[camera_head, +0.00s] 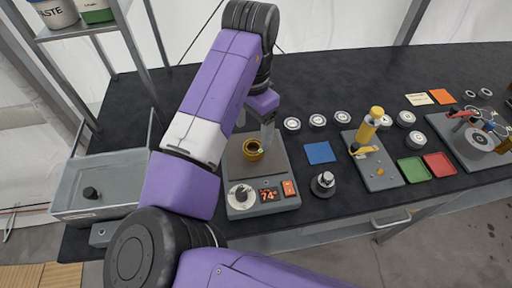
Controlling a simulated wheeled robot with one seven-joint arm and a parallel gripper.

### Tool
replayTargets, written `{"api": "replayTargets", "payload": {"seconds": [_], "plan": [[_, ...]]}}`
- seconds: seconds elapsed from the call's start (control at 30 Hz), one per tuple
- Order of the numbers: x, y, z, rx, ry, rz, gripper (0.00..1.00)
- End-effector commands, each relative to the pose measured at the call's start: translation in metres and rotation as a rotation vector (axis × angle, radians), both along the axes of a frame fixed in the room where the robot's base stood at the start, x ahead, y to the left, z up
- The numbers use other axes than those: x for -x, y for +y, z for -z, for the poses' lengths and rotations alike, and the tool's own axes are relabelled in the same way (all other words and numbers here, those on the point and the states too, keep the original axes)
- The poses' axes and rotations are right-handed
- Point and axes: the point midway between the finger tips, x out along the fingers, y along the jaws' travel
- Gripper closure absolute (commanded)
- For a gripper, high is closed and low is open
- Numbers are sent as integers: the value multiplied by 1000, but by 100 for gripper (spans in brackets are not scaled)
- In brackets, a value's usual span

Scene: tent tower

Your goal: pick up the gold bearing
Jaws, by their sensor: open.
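The gold bearing (252,151) is a small gold ring on the dark plate of a grey heater unit (283,207), left of the table's middle. My gripper (264,145) is low over that plate, at the right side of the bearing. Its jaws are open. My purple and white arm comes in from the lower left and bends down to it. I cannot tell whether a finger touches the bearing, and the finger spacing is too small to make out.
The heater's front has a silver knob (241,196) and an orange display. A dark round part (323,184), a blue pad (319,152) and a yellow-handled press (369,130) stand to the right. A grey bin (120,165) is at left.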

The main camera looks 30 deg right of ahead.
Motion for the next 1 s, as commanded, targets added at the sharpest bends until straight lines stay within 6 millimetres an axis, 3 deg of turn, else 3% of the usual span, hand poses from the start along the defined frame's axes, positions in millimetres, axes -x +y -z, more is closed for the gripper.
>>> {"api": "replayTargets", "payload": {"seconds": [0.5, 0.8, 1.0], "plan": [[-3, -3, 60, 3, -2, -3, 25], [-3, -4, 66, 2, -4, -1, 25], [-3, -4, 65, 2, -4, -1, 65]]}}
